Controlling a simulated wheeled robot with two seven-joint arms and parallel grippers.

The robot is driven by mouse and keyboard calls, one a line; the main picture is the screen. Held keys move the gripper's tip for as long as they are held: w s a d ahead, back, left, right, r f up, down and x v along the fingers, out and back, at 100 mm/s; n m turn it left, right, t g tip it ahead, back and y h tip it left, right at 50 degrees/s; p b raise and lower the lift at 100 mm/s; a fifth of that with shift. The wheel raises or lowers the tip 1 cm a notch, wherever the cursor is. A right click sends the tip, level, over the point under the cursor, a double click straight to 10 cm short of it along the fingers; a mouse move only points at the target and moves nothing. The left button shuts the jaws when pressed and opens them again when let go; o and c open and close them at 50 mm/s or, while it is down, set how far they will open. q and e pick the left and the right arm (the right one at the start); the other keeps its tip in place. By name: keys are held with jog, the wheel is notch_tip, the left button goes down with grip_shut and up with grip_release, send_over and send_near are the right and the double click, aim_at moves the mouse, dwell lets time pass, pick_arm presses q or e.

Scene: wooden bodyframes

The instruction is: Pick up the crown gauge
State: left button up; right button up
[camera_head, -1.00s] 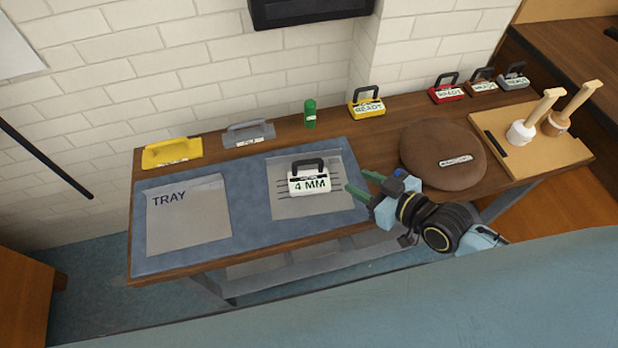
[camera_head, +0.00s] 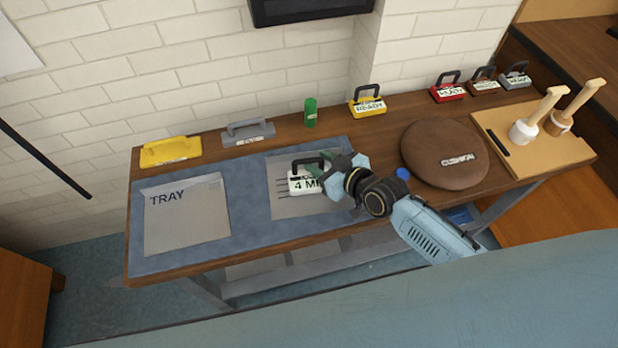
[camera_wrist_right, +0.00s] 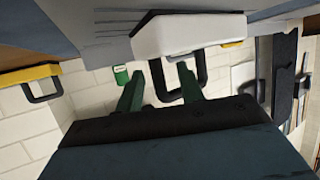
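The white block marked 4 MM (camera_head: 303,187) has a black handle and is the gauge-like piece here; no label reading crown gauge is legible. It stands upright on a grey sheet on the blue mat. My right gripper (camera_head: 324,169) is at its right side and hides part of it. In the right wrist view the white block (camera_wrist_right: 190,36) is just ahead, with its black handle by the fingertips. The green fingers of my right gripper (camera_wrist_right: 160,74) are apart there, and I see no grip on the handle. My left gripper is not in view.
The blue mat (camera_head: 250,215) also bears a sheet marked TRAY (camera_head: 187,222). Behind are a yellow piece (camera_head: 170,151), a grey piece (camera_head: 249,133), a green cylinder (camera_head: 311,113) and a yellow handled block (camera_head: 368,107). A brown cushion (camera_head: 430,150) lies to the right.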

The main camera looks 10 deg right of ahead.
jog(key=shift+c, duration=0.5)
grip_shut()
jog(key=shift+w, duration=0.1)
